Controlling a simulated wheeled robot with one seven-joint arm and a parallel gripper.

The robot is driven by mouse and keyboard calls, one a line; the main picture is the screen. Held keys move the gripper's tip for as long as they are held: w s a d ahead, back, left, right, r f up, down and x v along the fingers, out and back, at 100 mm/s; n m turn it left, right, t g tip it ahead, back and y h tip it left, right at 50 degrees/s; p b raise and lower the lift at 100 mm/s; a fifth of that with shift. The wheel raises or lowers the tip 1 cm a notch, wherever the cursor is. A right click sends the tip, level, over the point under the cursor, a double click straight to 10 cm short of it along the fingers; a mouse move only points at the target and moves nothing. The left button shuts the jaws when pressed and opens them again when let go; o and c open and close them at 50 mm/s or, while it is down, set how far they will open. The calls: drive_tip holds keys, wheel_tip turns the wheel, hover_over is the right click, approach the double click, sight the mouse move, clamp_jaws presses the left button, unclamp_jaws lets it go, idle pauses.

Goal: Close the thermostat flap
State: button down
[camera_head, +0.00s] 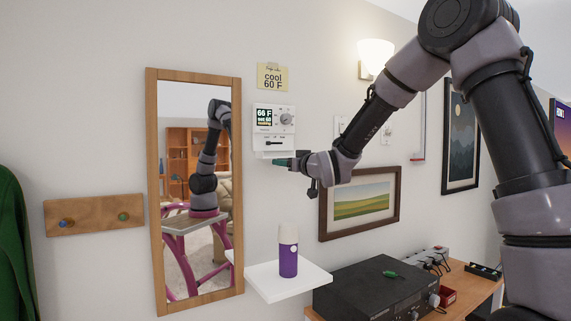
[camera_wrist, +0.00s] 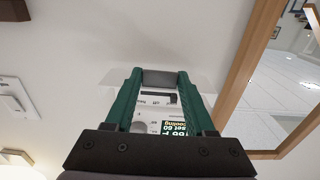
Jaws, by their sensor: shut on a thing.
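The white thermostat (camera_head: 273,120) hangs on the wall right of the mirror in the head view, its screen reading 66 F and set 60. Its white flap (camera_head: 266,155) sticks out at the lower edge, so it stands open. The flap also shows as a pale panel (camera_wrist: 202,80) behind the fingertips in the wrist view, where the thermostat (camera_wrist: 158,112) appears upside down between the fingers. My gripper (camera_head: 279,162) is at the flap, below the thermostat body. Its green fingers (camera_wrist: 158,78) stand apart with a grey piece between their tips. The exact contact is partly hidden.
A wood-framed mirror (camera_head: 152,190) is close to the left. A yellow note (camera_head: 272,77) reading cool 60 F is above. A purple bottle (camera_head: 288,255) stands on a white shelf (camera_head: 290,287) below. A framed landscape (camera_head: 360,203) hangs to the lower right under my arm.

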drive_tip(key=shift+r, duration=0.15)
drive_tip(key=shift+w+a+r+g+h, duration=0.2)
drive_tip(key=shift+r+g+h, duration=1.2)
drive_tip(key=shift+g, duration=0.65)
drive_tip(key=shift+w+a+r+g+h, duration=0.15)
drive_tip(key=shift+w+r+g+h, duration=0.1)
drive_tip(key=shift+r+g+h, duration=1.5)
drive_tip(key=shift+w+a+r+g+h, duration=0.2)
drive_tip(key=shift+r+g+h, duration=0.8)
drive_tip(key=shift+g, duration=1.4)
drive_tip(key=shift+w+r, duration=0.1)
drive_tip(key=shift+c, duration=1.2)
unclamp_jaws()
drive_tip(key=shift+r, duration=0.1)
